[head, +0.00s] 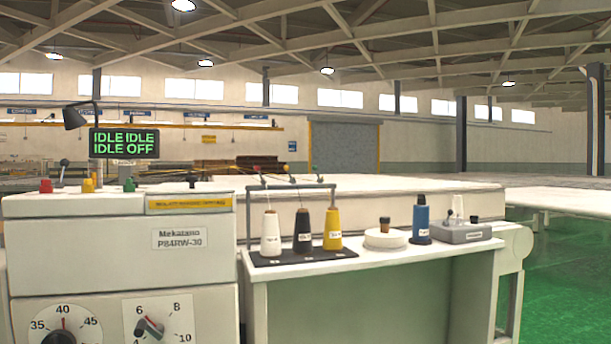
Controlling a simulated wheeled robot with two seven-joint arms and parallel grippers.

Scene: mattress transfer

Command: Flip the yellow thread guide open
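A thin grey thread stand (291,187) rises behind the cones on the side table. Small coloured tips stand above its crossbar; one near the middle looks yellow (286,168). They are too small to tell for sure which is the yellow thread guide, or whether it is open or shut. Below are a white cone (270,232), a black cone (302,232) and a yellow cone (332,230), upright on a dark tray (280,260). Neither of my grippers is in view.
The machine cabinet (120,268) with dials and coloured buttons fills the left. A display (124,143) reads IDLE IDLE IDLE OFF. A white disc (386,239), a blue spool (421,218) and a grey box (462,234) stand right of the cones. Green floor lies at right.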

